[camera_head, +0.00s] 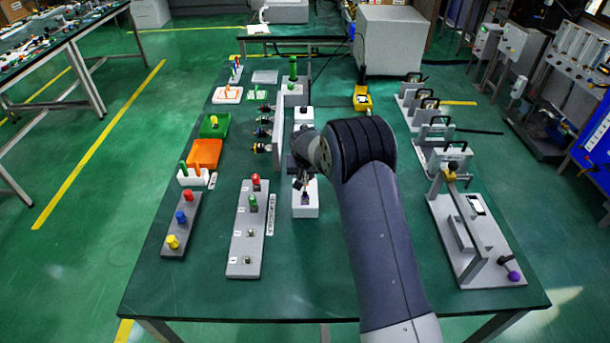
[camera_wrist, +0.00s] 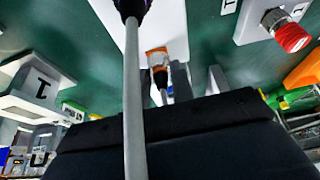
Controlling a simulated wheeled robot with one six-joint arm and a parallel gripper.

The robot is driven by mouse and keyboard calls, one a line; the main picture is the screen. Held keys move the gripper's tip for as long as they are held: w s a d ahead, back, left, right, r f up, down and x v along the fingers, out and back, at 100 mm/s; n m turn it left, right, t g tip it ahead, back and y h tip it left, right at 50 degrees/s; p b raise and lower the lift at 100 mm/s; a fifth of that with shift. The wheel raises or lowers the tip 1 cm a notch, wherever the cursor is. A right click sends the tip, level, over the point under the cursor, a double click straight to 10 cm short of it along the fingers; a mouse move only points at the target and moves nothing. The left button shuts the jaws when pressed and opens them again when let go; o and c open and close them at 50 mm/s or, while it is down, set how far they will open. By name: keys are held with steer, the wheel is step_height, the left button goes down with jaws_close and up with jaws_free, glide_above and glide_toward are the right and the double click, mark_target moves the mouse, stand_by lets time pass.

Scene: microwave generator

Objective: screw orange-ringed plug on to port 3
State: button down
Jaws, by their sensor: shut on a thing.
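The orange-ringed plug (camera_wrist: 157,58) shows in the wrist view, over a white block (camera_wrist: 172,14), with its black body and thin end pointing toward my gripper. My gripper (camera_head: 299,180) is low over the white block (camera_head: 305,211) in the head view. I cannot tell whether the plug touches the block. The numbered ports are not clearly readable.
A purple plug (camera_wrist: 133,8) with a grey rod-like tail (camera_wrist: 133,100) stands close in front of the wrist camera. A grey upright panel (camera_head: 280,132) with several dark connectors is just left of my arm. A grey strip (camera_head: 243,262) with pegs lies front left.

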steer(key=shift+d+n+y+b, duration=0.1)
steer(key=shift+n+y+b, duration=0.2)
steer(key=shift+n+b, duration=0.35)
steer(key=c, duration=1.2)
jaws_free()
steer(key=b+v, duration=0.1)
steer(key=v, duration=0.9)
steer(key=shift+s+r+b, duration=0.2)
steer(key=shift+r+b, duration=0.15)
steer(key=shift+r, duration=0.05)
